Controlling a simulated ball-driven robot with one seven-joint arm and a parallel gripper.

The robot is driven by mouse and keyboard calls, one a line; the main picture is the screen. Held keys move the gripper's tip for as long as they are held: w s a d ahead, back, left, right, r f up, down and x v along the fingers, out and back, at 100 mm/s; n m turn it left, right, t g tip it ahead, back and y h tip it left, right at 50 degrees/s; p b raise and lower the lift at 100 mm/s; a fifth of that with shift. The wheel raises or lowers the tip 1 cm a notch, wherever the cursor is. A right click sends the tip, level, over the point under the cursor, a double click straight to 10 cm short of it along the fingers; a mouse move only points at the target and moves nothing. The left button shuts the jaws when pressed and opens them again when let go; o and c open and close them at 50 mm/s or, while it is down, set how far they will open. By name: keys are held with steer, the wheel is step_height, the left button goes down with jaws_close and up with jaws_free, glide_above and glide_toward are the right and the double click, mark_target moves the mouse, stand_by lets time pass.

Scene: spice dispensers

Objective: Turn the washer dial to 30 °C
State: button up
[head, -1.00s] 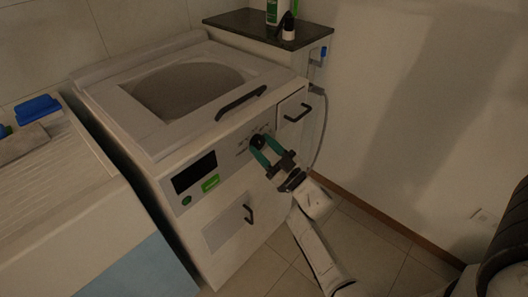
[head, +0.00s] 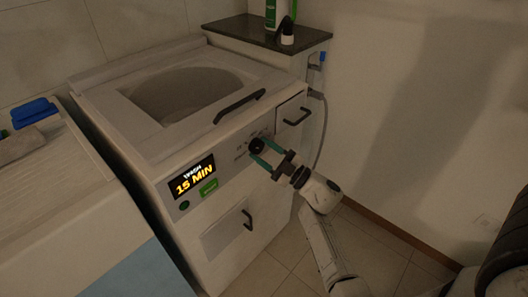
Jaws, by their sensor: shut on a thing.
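The washer (head: 150,142) is a white top-loading machine with a slanted front panel. Its black round dial (head: 256,146) sits on the right part of that panel, with small markings around it too small to read. My gripper (head: 262,152) has teal fingers and is shut on the dial, coming from the lower right. The fingers partly cover the dial, so I cannot tell its exact setting. The washer's display (head: 192,177) is lit and reads "15 MIN" in yellow under a smaller white line, perhaps "WASH". A green button (head: 209,187) is below the display.
A black lid handle (head: 239,106) is above the dial. A drawer handle (head: 293,117) is to its right and a lower door handle (head: 248,220) below. A dark shelf (head: 262,34) holds bottles at the back. Tiled floor is free at the right.

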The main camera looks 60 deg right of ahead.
steer(key=o, duration=1.1)
steer(key=shift+c, duration=0.2)
steer(key=v, duration=1.1)
steer(key=shift+w, duration=0.1)
